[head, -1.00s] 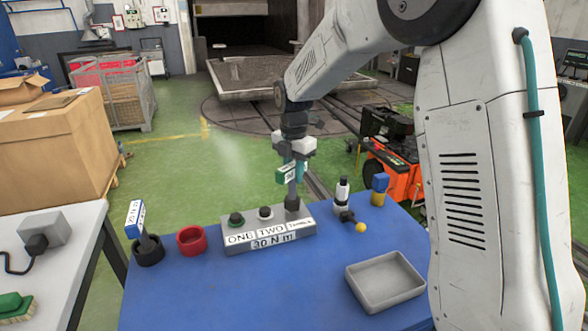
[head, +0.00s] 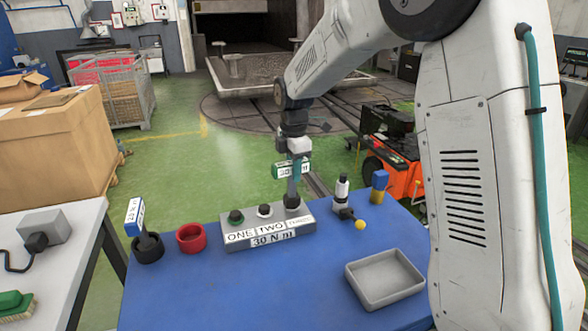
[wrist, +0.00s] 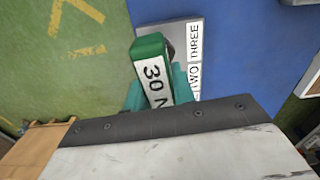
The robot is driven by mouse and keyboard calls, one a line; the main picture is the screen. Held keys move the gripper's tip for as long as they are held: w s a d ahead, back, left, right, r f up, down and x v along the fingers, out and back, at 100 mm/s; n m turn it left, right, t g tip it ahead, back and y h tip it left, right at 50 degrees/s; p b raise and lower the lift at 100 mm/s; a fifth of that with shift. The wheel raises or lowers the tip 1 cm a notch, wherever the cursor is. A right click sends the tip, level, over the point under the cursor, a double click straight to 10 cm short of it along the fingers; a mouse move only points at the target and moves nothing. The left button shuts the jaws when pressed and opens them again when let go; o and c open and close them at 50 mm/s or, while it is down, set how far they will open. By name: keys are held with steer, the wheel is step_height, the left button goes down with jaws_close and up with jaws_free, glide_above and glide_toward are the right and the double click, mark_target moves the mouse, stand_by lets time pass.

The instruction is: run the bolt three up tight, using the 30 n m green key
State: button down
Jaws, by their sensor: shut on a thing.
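The green key (head: 292,170) has a white label reading 30 N m, partly hidden. My gripper (head: 293,160) is shut on its head; the teal fingers flank the green head (wrist: 150,50) in the wrist view. The key's shaft runs down, about upright, to the dark bolt three (head: 292,203) at the right end of the grey block (head: 268,228). Whether it is fully seated is hard to see. The block is marked ONE, TWO, THREE and 30 N m. Bolts one (head: 236,216) and two (head: 264,210) stand to the left.
A blue-headed key (head: 134,217) stands in a black ring at the left, beside an empty red ring (head: 190,238). Right of the block are a white-and-black tool (head: 342,190), a yellow ball (head: 360,225) and a blue-topped piece (head: 379,181). An empty grey tray (head: 385,279) lies in front.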

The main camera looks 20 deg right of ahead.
steer(key=m, duration=0.5)
steer(key=shift+s, duration=0.1)
steer(key=shift+m, duration=1.1)
steer(key=m, duration=0.3)
steer(key=shift+s+a, duration=0.1)
steer(key=shift+m, duration=0.5)
steer(key=m, duration=0.3)
steer(key=shift+a+m, duration=0.1)
steer(key=shift+m, duration=0.5)
